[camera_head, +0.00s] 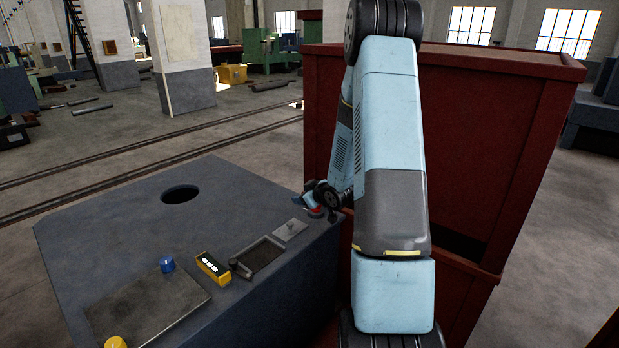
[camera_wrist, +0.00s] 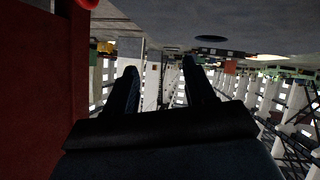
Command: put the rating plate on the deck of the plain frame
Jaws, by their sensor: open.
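A small flat light-grey plate (camera_head: 290,229), which looks like the rating plate, lies near the far right edge of a blue-grey block's flat top (camera_head: 110,235). I cannot tell for sure whether this block is the plain frame. My gripper (camera_head: 311,207) is just beyond the plate, low by the block's right edge, and small and partly hidden in the head view. In the wrist view its two dark fingers (camera_wrist: 160,66) are apart with nothing between them. The plate cannot be made out in the wrist view.
A round hole (camera_head: 180,194) opens in the block's top. A dark shallow tray (camera_head: 262,254), a yellow box (camera_head: 213,267), a blue knob (camera_head: 167,264), a yellow knob (camera_head: 115,342) and a large flat plate (camera_head: 150,305) are there. A tall red cabinet (camera_head: 480,130) stands close behind my arm.

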